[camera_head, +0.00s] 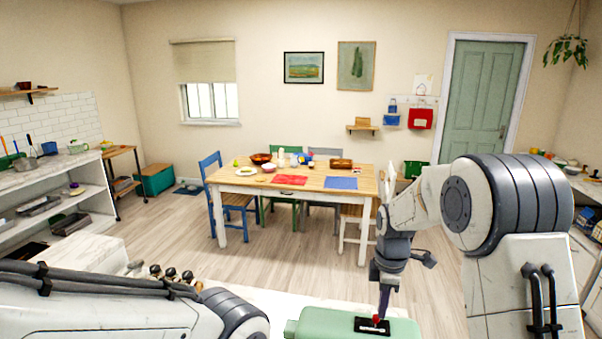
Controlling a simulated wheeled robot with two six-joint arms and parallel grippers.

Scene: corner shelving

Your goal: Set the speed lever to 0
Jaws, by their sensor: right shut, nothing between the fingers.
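A pale green appliance (322,325) stands on a white surface at the bottom centre. I cannot tell whether the fingertips touch the knob. Markings for the lever's setting are too small to read. My left arm crosses the bottom left, and its gripper is not in view.
A white counter surface (262,299) lies around the appliance. Beyond it, across open floor (300,262), stands a dining table (262,186) with chairs and dishes. Shelving (85,188) is at the left, and a counter (578,181) is at the right. Several small dark-topped items (171,273) stand behind my left arm.

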